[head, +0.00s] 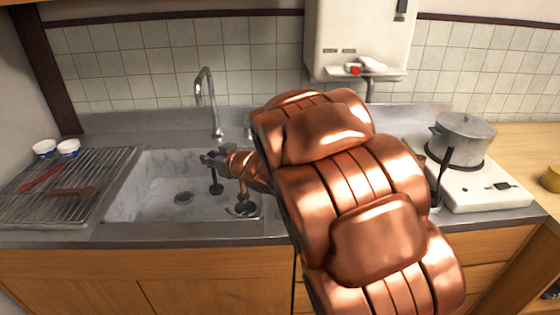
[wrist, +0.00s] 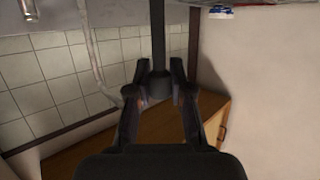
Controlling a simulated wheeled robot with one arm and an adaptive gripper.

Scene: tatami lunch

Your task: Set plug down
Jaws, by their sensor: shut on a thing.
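My gripper (head: 215,158) is over the sink basin (head: 150,210), in front of the tap. It is shut on the plug (head: 216,187), a small dark piece that hangs below the fingers with a wider lower end. In the wrist view, the two dark fingers (wrist: 158,78) close on both sides of a dark cylinder with a thin stem, the plug (wrist: 158,88). The plug appears to be above the basin floor, but its exact height is hard to judge.
A curved tap (head: 201,92) rises behind the basin. A rack (head: 70,205) at left bears a red utensil (head: 42,179) and a brown utensil (head: 72,192). Two small white bowls stand behind. A pot (head: 462,138) sits on a white stove (head: 485,188) at right. My arm hides the middle counter.

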